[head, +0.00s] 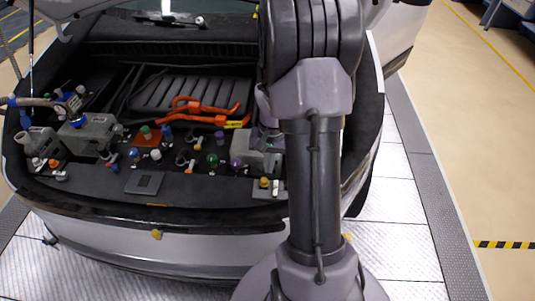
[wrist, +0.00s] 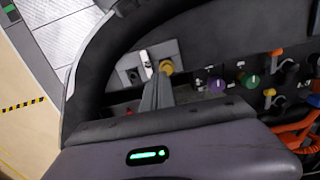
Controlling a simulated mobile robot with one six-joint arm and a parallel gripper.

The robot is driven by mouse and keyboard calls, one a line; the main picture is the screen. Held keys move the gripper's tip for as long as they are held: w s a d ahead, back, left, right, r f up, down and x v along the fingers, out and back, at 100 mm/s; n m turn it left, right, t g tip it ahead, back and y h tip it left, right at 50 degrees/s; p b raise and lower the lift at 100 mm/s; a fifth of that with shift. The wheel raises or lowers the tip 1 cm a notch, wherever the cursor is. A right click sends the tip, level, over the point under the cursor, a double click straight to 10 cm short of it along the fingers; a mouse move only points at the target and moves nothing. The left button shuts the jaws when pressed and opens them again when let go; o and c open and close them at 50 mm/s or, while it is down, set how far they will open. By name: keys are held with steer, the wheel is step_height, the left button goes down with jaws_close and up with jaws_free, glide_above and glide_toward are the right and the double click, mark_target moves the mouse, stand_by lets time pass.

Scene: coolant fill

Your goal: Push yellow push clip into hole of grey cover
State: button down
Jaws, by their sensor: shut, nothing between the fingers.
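The yellow push clip (wrist: 166,66) stands on the grey cover (wrist: 171,49), near its right side in the wrist view. In the head view the yellow push clip (head: 264,183) shows on the small grey cover (head: 259,191) at the right front of the bay. How deep the clip sits in its hole cannot be told. My gripper (wrist: 157,82) is shut and empty, its fingertips close beside the clip, at its lower left in the wrist view. Whether they touch it is unclear. In the head view my arm hides the fingertips.
A white post (wrist: 146,61) and a dark opening lie left of the clip. Purple (wrist: 217,85) and green (wrist: 249,81) caps stand to the right. Orange cables (head: 190,118) and grey housings (head: 92,133) crowd the bay. A dark flat plate (head: 145,183) lies front centre.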

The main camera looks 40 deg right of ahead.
mark_target(264, 180)
steer(key=shift+w+a+r+n+h, duration=0.1)
steer(key=shift+w+n+h, duration=0.1)
steer(key=shift+w+n, duration=0.25)
steer(key=shift+w+a+r+n+h, duration=0.1)
steer(key=shift+w+n+h, duration=0.1)
steer(key=shift+w+n, duration=0.2)
steer(key=shift+w+f+n, duration=0.1)
steer(key=shift+f+n, duration=0.15)
steer(key=shift+f, duration=0.05)
step_height(264, 180, down, 6)
steer(key=b, duration=0.4)
steer(key=shift+r+b, duration=0.2)
steer(key=shift+b, duration=0.15)
steer(key=shift+f, duration=0.3)
